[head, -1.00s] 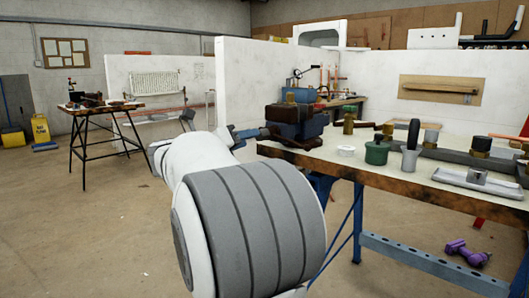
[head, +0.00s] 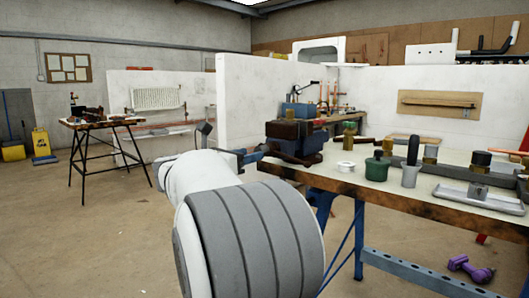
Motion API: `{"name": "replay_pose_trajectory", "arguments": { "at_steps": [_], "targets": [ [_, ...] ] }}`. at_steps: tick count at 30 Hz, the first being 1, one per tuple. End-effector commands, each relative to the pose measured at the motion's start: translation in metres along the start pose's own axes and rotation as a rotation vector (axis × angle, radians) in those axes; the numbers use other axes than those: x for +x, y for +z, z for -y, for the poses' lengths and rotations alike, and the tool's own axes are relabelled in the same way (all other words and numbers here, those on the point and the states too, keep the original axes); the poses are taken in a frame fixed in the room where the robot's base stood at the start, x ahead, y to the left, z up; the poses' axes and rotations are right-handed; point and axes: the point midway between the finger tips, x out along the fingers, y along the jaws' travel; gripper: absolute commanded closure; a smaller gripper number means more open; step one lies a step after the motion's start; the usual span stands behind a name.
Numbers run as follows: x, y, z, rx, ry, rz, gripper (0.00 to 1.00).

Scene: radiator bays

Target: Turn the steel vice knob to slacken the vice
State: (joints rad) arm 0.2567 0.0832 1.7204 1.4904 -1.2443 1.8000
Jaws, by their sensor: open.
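The vice (head: 296,136) is at the left end of the near workbench, with dark red-brown jaws and a blue body. I cannot make out its steel knob; it is small or hidden behind my gripper and the vice front. My gripper (head: 254,156) is just left of the vice front, at the height of its lower part. It is open, with blue-grey fingers pointing right towards the vice. I cannot tell whether a finger touches anything. My white and grey arm hides the floor below it.
The workbench (head: 420,202) carries a green pot (head: 376,169), a grey cup with a black handle (head: 411,172), a white ring (head: 346,167), and a metal tray (head: 470,197). A purple tool (head: 470,268) lies on the floor. Floor to the left is clear up to a trestle table (head: 105,122).

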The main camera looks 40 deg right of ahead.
Motion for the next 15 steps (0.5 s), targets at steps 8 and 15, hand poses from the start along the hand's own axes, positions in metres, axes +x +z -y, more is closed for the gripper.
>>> {"name": "replay_pose_trajectory", "arguments": {
  "at_steps": [8,15],
  "targets": [
    [0.023,0.000,0.000,-0.001,-0.002,0.001,0.55],
    [0.039,0.000,0.000,-0.001,-0.002,0.001,0.55]
  ]
}}
